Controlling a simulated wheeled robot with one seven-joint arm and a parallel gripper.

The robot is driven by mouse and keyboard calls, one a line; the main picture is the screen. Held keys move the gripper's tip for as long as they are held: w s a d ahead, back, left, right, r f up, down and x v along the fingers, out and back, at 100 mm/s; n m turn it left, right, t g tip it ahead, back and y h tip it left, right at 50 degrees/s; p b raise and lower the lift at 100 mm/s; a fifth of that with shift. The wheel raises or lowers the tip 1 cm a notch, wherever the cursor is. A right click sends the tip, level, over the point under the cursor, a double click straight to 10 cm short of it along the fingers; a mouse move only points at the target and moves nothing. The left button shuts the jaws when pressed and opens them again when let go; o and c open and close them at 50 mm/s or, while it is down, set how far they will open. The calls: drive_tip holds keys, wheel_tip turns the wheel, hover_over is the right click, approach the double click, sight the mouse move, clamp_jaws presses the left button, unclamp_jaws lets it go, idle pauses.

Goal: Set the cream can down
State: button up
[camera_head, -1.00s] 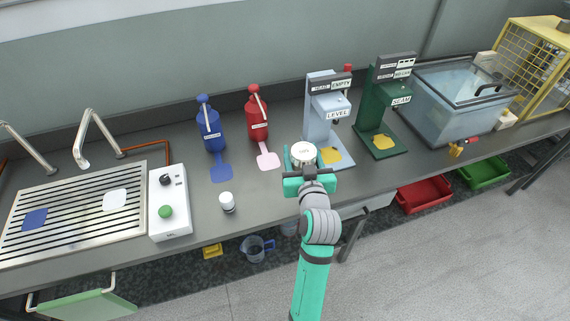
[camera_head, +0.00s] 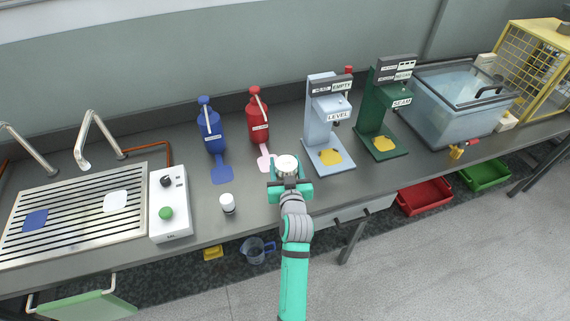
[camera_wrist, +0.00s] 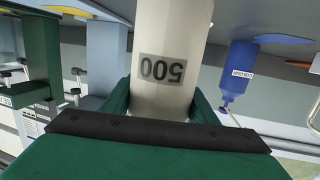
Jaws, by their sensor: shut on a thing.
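The cream can (camera_head: 287,165) is held in my gripper (camera_head: 288,177) above the counter, between the red pump bottle and the pale blue LEVEL stand. In the wrist view the can (camera_wrist: 168,62) fills the middle, with a grey label reading 500 upside down. My gripper's green fingers (camera_wrist: 162,105) are shut on its two sides. The can's lower end is hidden by the gripper in the head view, so I cannot tell whether it touches the counter.
The pale blue LEVEL stand (camera_head: 322,112) and green SEAM stand (camera_head: 378,105) are to the right, each with a yellow patch. The red bottle (camera_head: 258,121) with a pink patch (camera_head: 264,158) and the blue bottle (camera_head: 211,131) are to the left. A small white container (camera_head: 228,203) stands near the front edge.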

idle(0.3)
drive_tip(key=o, duration=1.5)
drive_tip(key=shift+f, duration=0.1)
drive_tip(key=v, duration=1.2)
drive_tip(key=s+f+m+h, duration=0.1)
drive_tip(key=s+f, duration=0.3)
drive_tip(key=s, duration=0.5)
drive_tip(key=s+f+m+h, duration=0.1)
drive_tip(key=s+f, duration=0.4)
drive_tip(key=s, duration=0.3)
drive_tip(key=shift+n+g, duration=0.3)
drive_tip(key=v, duration=0.7)
drive_tip(key=a+f+v, duration=0.1)
drive_tip(key=v, duration=1.3)
drive_tip(key=shift+s+a+f, duration=0.25)
drive_tip(key=shift+s+a, duration=0.05)
drive_tip(key=shift+s, duration=0.25)
